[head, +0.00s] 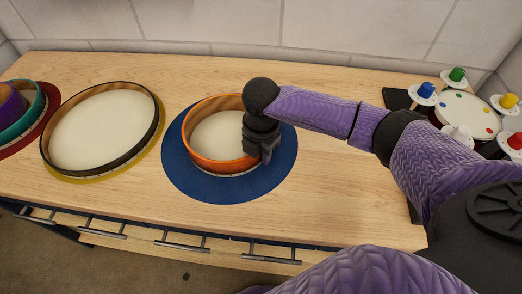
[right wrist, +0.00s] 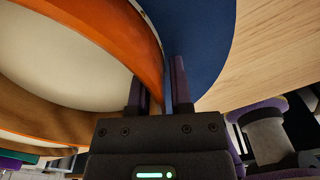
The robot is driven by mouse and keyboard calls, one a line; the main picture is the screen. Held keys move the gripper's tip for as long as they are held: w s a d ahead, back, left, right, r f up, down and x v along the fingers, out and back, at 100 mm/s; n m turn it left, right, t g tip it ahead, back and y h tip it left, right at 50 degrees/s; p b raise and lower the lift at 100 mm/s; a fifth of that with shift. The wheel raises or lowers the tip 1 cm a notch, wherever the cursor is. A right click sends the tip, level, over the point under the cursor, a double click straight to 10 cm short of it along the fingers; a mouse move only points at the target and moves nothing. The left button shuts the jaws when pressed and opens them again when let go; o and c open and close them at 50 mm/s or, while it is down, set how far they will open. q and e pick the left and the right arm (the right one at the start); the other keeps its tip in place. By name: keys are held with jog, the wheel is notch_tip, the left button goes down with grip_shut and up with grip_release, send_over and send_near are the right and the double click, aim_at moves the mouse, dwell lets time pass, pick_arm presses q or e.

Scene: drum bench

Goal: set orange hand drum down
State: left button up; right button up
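The orange hand drum (head: 197,155) rests on the round blue mat (head: 190,190), its pale skin showing inside the orange wall. My right gripper (head: 264,153) is at the drum's right side in the head view, pointing down. In the right wrist view, the drum's orange wall (right wrist: 115,38) runs between the two fingers (right wrist: 158,88), one inside the drum and one outside. A strip of blue mat (right wrist: 205,40) shows between the wall and the outer finger, so the gripper looks open around the wall. My left gripper is out of view.
A large dark-rimmed drum (head: 100,130) lies on a yellow mat to the left. Nested coloured drums (head: 30,110) stand on a red mat at the far left. A white disc with coloured dots (head: 468,110) and several knobbed pieces is at the right. Bare wood lies in front.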

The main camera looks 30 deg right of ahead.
jog(key=shift+o, duration=0.8)
notch_tip(320, 180, up, 12)
jog(key=p, duration=0.4)
jog(key=shift+f, duration=0.25)
jog(key=shift+r, duration=0.45)
